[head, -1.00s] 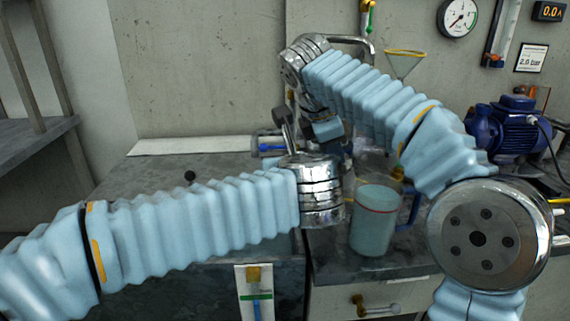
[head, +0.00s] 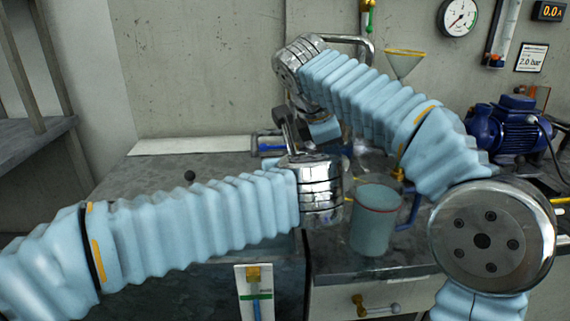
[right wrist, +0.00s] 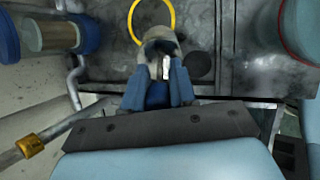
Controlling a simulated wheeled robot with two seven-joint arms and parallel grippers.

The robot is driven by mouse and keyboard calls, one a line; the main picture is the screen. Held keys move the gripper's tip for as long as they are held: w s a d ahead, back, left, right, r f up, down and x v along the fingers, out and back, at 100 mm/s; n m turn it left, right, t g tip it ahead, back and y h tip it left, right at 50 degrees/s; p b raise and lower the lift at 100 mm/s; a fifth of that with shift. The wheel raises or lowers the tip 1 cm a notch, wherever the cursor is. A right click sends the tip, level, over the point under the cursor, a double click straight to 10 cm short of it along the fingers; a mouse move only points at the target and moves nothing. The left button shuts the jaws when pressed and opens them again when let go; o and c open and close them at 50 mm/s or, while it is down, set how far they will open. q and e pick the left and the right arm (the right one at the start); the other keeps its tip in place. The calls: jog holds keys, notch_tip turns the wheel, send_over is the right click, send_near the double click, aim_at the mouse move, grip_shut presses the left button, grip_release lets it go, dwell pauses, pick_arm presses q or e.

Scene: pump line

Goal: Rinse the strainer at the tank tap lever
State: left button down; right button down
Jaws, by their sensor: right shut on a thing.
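My right gripper (right wrist: 158,92) points down behind the arm in the head view. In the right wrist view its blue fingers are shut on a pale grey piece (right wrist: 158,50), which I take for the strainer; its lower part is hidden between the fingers. A yellow ring (right wrist: 172,14) lies just past it; I cannot tell whether the two are joined. My left gripper (head: 288,128) shows only partly beyond its steel wrist, close to the right one; its fingertips are unclear. A bent steel pipe (head: 350,39) runs along the wall behind the right wrist. I cannot make out the tank tap lever.
A translucent jug (head: 374,228) with a blue handle stands on the bench right of my left wrist; it also shows in the right wrist view (right wrist: 303,25). A blue pump (head: 512,128) is at right. A yellow-rimmed funnel (head: 404,66) is on the wall.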

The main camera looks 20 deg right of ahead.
dwell(0.4)
jog(key=shift+s+a+r, duration=0.1)
jog(key=shift+a+r, duration=0.05)
jog(key=shift+r, duration=0.1)
jog(key=shift+s+a+r+p, duration=0.2)
jog(key=shift+s+a+r, duration=0.15)
jog(key=shift+a+r, duration=0.3)
jog(key=shift+s+a+r+p, duration=0.2)
jog(key=shift+s+a+r, duration=0.25)
jog(key=shift+a, duration=0.25)
jog(key=shift+s+a+r+p, duration=0.2)
jog(key=shift+s+a+r, duration=0.1)
jog(key=shift+a+r, duration=0.4)
